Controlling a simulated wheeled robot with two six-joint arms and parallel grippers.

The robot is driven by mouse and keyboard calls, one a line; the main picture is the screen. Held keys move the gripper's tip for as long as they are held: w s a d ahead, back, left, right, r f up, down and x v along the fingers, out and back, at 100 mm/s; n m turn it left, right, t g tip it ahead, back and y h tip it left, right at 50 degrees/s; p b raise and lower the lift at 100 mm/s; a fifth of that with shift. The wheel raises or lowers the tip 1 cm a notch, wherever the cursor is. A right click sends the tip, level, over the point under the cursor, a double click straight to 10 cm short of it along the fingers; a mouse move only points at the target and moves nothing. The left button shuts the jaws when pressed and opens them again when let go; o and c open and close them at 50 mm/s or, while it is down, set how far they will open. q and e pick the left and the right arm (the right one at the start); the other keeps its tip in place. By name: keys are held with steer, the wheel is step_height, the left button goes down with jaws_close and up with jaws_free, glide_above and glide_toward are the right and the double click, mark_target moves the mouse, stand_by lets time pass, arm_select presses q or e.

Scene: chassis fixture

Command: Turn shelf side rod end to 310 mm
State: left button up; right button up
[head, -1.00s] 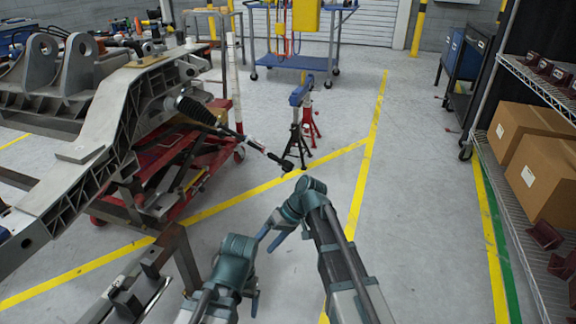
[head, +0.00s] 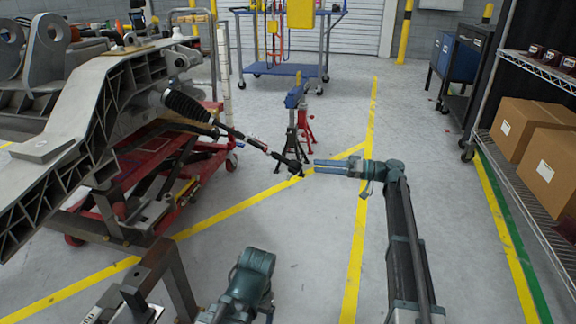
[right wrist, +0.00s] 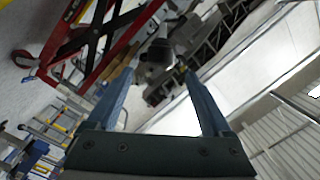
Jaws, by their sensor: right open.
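The tie rod runs from a black ribbed boot (head: 186,106) on the chassis down to the right. Its dark rod end (head: 293,168) hangs free over the floor, in front of the black stand's foot. My right gripper (head: 318,166) is open, with its blue fingers pointing left at the rod end. Its tips are just right of the rod end, with a small gap in the picture. In the right wrist view, a dark rod part (right wrist: 157,55) shows beyond and between the spread fingers (right wrist: 158,72). My left arm shows at the bottom, but its fingers do not.
The grey chassis beam (head: 75,150) rests over a red lift cart (head: 140,170) on the left. A black stand (head: 293,135) and red stand (head: 305,125) are behind the rod end. A shelf with cardboard boxes (head: 550,165) is on the right. Floor between is clear.

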steer(key=x, duration=1.1)
steer(key=shift+a, duration=0.2)
